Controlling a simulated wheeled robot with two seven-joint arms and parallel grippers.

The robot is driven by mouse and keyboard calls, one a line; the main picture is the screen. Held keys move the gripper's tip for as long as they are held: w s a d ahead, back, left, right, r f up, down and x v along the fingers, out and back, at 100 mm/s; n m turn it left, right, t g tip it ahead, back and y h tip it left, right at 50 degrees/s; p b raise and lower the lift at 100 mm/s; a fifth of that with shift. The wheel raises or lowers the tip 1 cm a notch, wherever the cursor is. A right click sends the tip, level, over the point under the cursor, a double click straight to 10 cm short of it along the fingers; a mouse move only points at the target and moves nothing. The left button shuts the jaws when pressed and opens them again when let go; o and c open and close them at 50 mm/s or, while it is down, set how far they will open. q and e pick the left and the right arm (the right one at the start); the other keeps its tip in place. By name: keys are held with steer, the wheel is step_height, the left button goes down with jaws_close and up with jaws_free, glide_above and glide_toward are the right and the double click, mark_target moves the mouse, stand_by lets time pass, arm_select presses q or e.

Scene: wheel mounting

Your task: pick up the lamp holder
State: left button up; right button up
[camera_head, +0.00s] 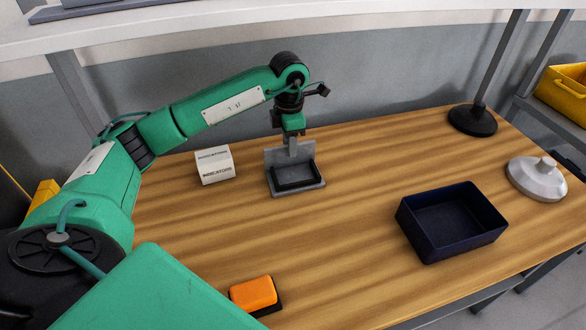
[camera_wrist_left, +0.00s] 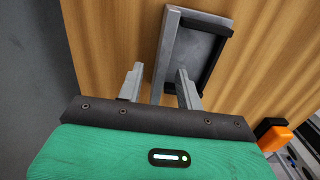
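The lamp holder (camera_head: 296,177) is a grey bracket with an upright back plate and a black-rimmed flat base, standing on the wooden table. It also shows in the left wrist view (camera_wrist_left: 196,52), at the top centre. My left gripper (camera_head: 291,146) is right above and at its back plate, pointing down. In the left wrist view, the two fingers of my left gripper (camera_wrist_left: 160,84) are apart, with the upright plate's edge between them. A gap shows beside the plate, so the fingers do not look closed on it. My right gripper is out of view.
A white box labelled as indicators (camera_head: 215,165) stands left of the holder. A dark blue bin (camera_head: 451,244), an orange-topped block (camera_head: 253,294) and a white round lamp-like part (camera_head: 536,179) are on the table (camera_head: 340,240). A black post base (camera_head: 472,120) stands at the back right.

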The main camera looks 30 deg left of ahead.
mark_target(290, 164)
arm_select(q)
step_height(290, 164, down, 4)
steer(key=shift+f, duration=0.1)
jaws_close()
steer(key=shift+r, duration=0.2)
